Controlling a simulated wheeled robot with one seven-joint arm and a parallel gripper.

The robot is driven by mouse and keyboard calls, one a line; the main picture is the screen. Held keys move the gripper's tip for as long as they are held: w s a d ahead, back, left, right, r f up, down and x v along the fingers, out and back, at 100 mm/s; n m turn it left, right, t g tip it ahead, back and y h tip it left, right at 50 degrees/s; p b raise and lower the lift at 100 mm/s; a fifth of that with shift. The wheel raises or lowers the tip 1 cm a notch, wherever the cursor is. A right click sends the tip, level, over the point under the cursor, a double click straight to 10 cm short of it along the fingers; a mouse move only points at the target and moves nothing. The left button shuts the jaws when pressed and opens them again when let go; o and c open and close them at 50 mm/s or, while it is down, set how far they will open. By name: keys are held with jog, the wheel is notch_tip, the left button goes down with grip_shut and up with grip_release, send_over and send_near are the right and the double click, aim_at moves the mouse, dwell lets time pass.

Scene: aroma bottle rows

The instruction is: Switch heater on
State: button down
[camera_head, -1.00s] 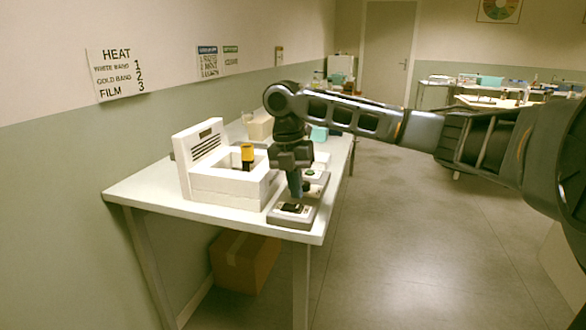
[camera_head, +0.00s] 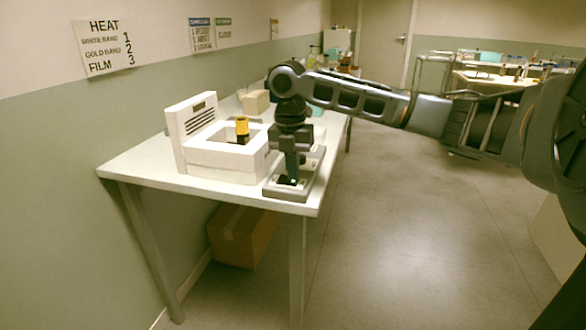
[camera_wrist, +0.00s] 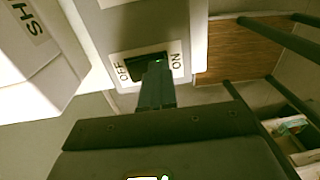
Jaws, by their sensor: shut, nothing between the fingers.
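The white heater (camera_head: 205,163) stands on the table, with a yellow-capped bottle (camera_head: 242,126) in its open recess. A low grey switch box (camera_head: 272,192) sits at the table's near right corner. The wrist view shows its black rocker switch (camera_wrist: 138,58) on a white label, OFF at the left and ON at the right. My gripper (camera_head: 292,178) points down over this box, and its fingers are shut and empty. In the wrist view my fingertips (camera_wrist: 156,72) overlap the switch towards the ON side. They hide part of it, so I cannot tell whether they press it or which way it is tipped.
The table (camera_head: 135,182) has bare top at its left front. A pale block (camera_head: 255,102) stands behind the heater. A cardboard box (camera_head: 240,238) is on the floor beneath. A wall sign (camera_head: 105,48) reads HEAT. The floor to the right is clear.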

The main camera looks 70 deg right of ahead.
jog(key=shift+w+a, duration=0.1)
jog(key=shift+w, duration=0.05)
jog(key=shift+w+r+p, duration=0.1)
jog(key=shift+w+p, duration=0.3)
jog(key=shift+w, duration=0.25)
jog(key=shift+r, duration=0.1)
